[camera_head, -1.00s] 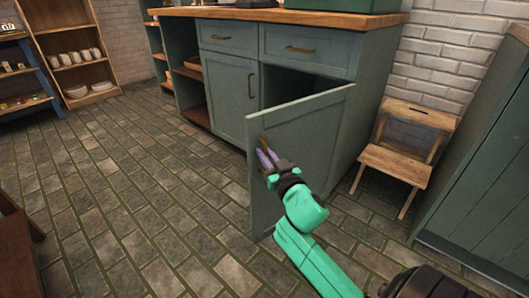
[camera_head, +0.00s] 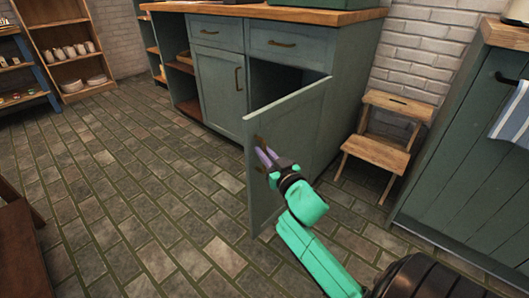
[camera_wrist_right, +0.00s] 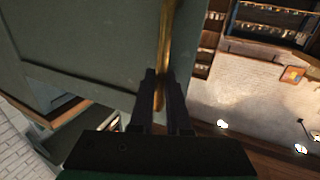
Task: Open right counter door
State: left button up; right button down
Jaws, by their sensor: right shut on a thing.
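The right counter door (camera_head: 287,150) is a grey-green panel on the counter (camera_head: 335,90), and it stands swung open toward me. Behind it, part of the dark cupboard opening (camera_head: 270,82) shows. My right gripper (camera_head: 264,153) is at the door's free edge, shut on the door's handle. In the right wrist view the brass handle (camera_wrist_right: 166,60) runs between the fingers (camera_wrist_right: 160,95), beside the door panel (camera_wrist_right: 85,45). In the head view the handle is mostly hidden by the gripper. My left gripper is not in view.
The left counter door (camera_head: 220,90) is closed. A wooden step stool (camera_head: 380,150) stands right of the counter. A green cabinet (camera_head: 470,150) with a towel fills the right side. Shelves (camera_head: 65,45) stand at the back left. The tiled floor (camera_head: 130,190) left of the door is clear.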

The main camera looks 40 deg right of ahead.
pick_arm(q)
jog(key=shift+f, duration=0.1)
pick_arm(e)
jog(key=c, duration=1.2)
grip_release()
jog(key=shift+o, duration=0.2)
pick_arm(q)
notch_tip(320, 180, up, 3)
jog(key=p, duration=0.2)
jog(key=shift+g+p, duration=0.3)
pick_arm(e)
jog(key=s+a, duration=0.1)
jog(key=s, duration=1.3)
jog(key=shift+s+a, duration=0.2)
jog(key=shift+a, duration=0.2)
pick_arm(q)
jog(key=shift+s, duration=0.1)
